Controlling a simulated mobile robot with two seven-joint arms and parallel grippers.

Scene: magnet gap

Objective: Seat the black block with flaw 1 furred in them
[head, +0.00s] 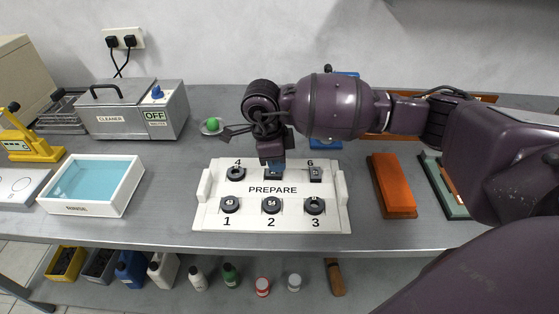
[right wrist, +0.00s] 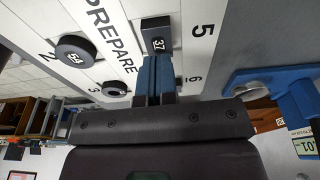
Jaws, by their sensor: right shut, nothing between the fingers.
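A white board marked PREPARE (head: 205,190) holds dark pieces at numbered places 1 to 6. The black block labelled 37 (right wrist: 156,43) sits at place 5; in the head view it is mostly hidden behind my gripper. Another dark square block (head: 316,174) sits at place 6. Dark round pieces sit at place 1 (head: 230,205), place 2 (head: 271,205), place 3 (head: 314,206) and place 4 (head: 236,174). My right gripper (head: 272,168) is shut and empty, its blue fingertips (right wrist: 155,66) right at block 37; I cannot tell if they touch. My left gripper is not in view.
At left stand a white tray of blue liquid (head: 132,190) and a metal cleaner box (head: 128,122). A small dish with a green ball (head: 212,125) lies behind the board. An orange bar (head: 391,186) lies to its right. Bottles stand on a lower shelf.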

